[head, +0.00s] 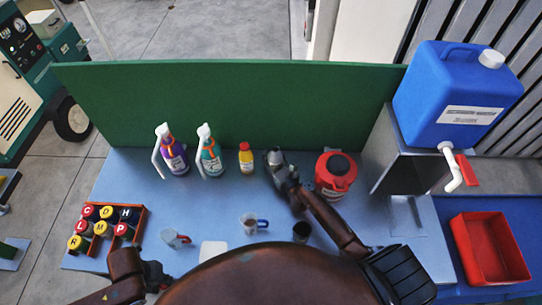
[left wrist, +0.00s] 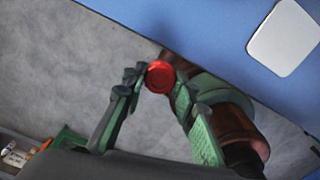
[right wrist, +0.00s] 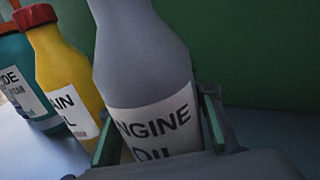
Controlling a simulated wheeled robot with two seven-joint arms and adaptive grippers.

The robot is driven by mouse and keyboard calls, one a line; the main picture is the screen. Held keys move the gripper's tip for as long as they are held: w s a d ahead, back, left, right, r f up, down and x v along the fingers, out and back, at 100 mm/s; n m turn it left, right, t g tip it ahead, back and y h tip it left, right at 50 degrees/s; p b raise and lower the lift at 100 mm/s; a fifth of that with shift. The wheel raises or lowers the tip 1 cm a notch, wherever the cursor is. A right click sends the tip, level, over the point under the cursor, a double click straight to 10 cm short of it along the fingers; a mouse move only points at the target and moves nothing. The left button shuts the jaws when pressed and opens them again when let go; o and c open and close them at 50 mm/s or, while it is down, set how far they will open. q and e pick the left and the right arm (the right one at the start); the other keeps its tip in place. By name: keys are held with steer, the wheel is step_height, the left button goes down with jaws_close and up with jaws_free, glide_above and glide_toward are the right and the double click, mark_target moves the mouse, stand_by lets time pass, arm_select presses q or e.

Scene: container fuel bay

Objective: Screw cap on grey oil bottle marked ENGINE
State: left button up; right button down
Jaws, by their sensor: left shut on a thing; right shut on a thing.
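The grey oil bottle (head: 274,158) stands near the green back panel, right of a small yellow bottle. In the right wrist view the grey bottle (right wrist: 145,60) has a white label reading ENGINE OIL; its top is out of frame. My right gripper (head: 283,172) is shut around its lower body; its fingers (right wrist: 160,125) show on both sides. A round red cap (left wrist: 160,77) is between the fingertips of my left gripper (left wrist: 158,82), which is shut on it. My left gripper (head: 157,279) is low at the table's front edge, far from the bottle; the cap is too small to tell there.
Two spray bottles (head: 174,156) and the yellow bottle (head: 246,158) stand left of the grey bottle. A red can (head: 335,172) stands right. Cups (head: 250,224) and a white pad (head: 213,251) are in front. A rack of lettered caps (head: 107,226) is left; a blue jerrycan (head: 455,95) is right.

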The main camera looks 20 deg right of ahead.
mark_target(270, 154)
arm_select(q)
steer(key=shift+r, duration=0.1)
arm_select(e)
steer(key=shift+r, duration=0.2)
